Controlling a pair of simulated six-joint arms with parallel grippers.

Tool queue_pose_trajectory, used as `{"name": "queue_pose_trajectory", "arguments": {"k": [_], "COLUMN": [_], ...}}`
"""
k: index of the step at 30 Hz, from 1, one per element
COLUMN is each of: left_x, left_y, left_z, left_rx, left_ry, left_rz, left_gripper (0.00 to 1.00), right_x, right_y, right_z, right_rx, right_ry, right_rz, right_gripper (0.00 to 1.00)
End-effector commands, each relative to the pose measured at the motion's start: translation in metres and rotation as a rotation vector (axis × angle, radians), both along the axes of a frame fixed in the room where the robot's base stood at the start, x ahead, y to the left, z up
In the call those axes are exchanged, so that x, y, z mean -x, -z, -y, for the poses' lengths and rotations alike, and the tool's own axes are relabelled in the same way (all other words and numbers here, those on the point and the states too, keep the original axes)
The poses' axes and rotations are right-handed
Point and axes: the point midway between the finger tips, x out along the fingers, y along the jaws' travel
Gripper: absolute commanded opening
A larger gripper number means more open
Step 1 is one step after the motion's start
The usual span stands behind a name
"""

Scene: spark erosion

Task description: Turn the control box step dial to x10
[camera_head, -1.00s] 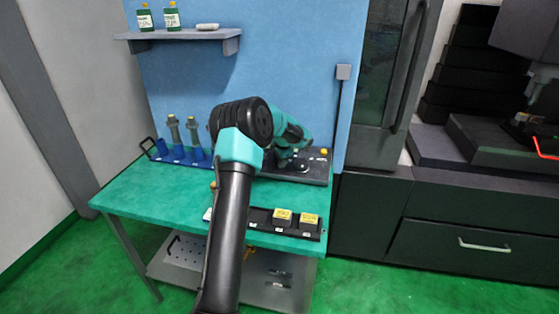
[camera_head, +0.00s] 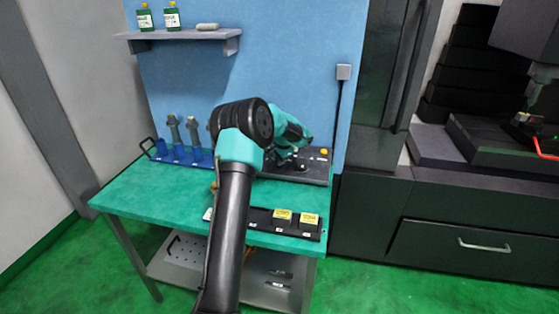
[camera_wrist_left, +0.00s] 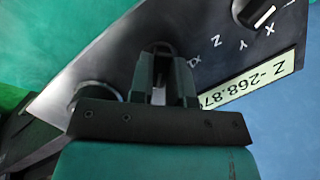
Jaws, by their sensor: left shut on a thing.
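The control box (camera_head: 318,172) is a dark box at the back right of the green table. Its sloped panel (camera_wrist_left: 115,60) fills much of the left wrist view, with letters X, Y, Z and a display (camera_wrist_left: 250,82) reading Z -268.87. My left gripper (camera_wrist_left: 163,50) is at the panel, its fingers shut on a dark knob, seemingly the step dial. The fingers hide most of the knob, so its pointer cannot be read. A marking like "x1" shows just right of the fingers. In the head view my left gripper (camera_head: 290,163) is partly hidden by its arm.
Another knob (camera_wrist_left: 258,12) with a white mark sits at the panel's upper right. A round part (camera_wrist_left: 95,88) is partly hidden left of the fingers. A blue rack (camera_head: 180,156) stands at the table's back left, a black tray (camera_head: 262,220) with yellow-topped blocks at the front.

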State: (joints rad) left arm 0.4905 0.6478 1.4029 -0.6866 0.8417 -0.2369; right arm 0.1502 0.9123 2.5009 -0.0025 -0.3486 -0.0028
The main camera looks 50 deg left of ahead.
Motion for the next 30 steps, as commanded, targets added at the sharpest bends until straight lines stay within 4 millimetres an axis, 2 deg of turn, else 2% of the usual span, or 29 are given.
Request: {"name": "queue_pose_trajectory", "arguments": {"k": [21, 30], "left_x": [0.0007, 0.001], "left_y": [0.0002, 0.0003], "left_z": [-0.0024, -0.0024], "left_rx": [0.18, 0.228], "left_ry": [-0.537, -0.681], "left_rz": [0.12, 0.152], "left_gripper": [0.0, 0.0], "right_x": [0.0, 0.0], "right_y": [0.0, 0.0], "right_z": [0.0, 0.0], "right_rx": [0.0, 0.0], "right_ry": [0.0, 0.0], "right_rz": [0.0, 0.0], "right_gripper": [0.43, 0.43]}}
